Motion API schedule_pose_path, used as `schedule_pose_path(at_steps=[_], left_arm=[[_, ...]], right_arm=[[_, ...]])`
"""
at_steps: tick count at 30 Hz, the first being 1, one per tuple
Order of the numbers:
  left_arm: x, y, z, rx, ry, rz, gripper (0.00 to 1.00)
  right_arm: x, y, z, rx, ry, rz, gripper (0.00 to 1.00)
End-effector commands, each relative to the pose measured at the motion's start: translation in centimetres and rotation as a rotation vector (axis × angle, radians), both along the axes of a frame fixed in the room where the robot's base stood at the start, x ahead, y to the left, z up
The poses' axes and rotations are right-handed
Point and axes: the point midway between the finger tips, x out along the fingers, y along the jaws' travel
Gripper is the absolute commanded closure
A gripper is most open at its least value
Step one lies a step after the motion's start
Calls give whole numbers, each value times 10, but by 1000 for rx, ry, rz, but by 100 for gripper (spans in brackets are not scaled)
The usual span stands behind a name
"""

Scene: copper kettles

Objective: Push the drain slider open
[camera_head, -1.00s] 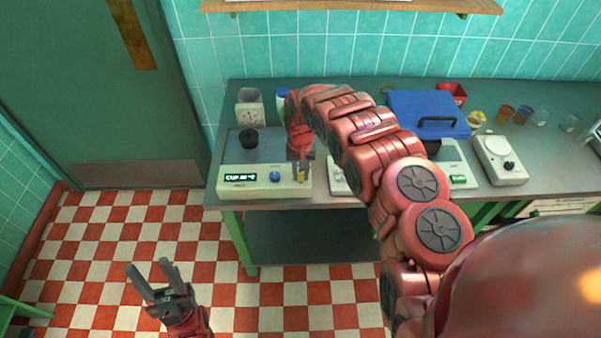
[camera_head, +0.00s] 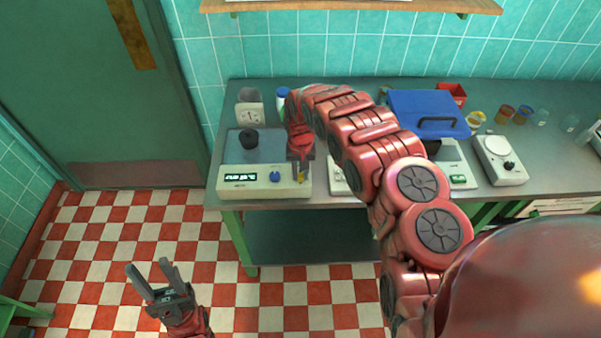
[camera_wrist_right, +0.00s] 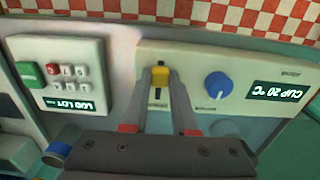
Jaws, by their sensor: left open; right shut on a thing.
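The drain slider is a yellow knob (camera_wrist_right: 160,75) in a short dark slot on the cream front panel (camera_wrist_right: 190,60) of a unit. My right gripper (camera_wrist_right: 161,78) is shut on the yellow knob, one finger on each side. Part of the slot shows on the gripper side of the knob. In the head view, my right gripper (camera_head: 301,172) is at the right end of the unit's front (camera_head: 240,190) and largely hides the slider. My left gripper (camera_head: 153,277) is open and empty above the floor, away from the bench.
A blue knob (camera_wrist_right: 218,85) and a lit display (camera_wrist_right: 281,95) sit beside the slider. A second unit with buttons (camera_wrist_right: 67,78) stands close by.

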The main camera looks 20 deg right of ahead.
Motion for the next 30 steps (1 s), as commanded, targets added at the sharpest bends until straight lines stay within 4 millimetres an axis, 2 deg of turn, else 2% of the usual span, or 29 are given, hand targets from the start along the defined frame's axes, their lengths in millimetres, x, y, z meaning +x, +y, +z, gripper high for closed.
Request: schedule_pose_path(at_steps=[2,6,12,25,26,30], left_arm=[[0,0,-4,0,0,0,50],[0,0,-26,0,0,0,50],[0,0,-51,0,0,0,50],[0,0,-54,0,0,0,50],[0,0,-54,0,0,0,50],[0,0,-54,0,0,0,50]], right_arm=[[2,0,-2,0,0,0,100],[14,-2,-8,3,-5,1,100],[30,-6,-6,2,-6,2,100],[33,-9,0,1,-1,0,100],[33,-10,1,1,-1,0,72],[33,-9,1,1,-1,0,47]])
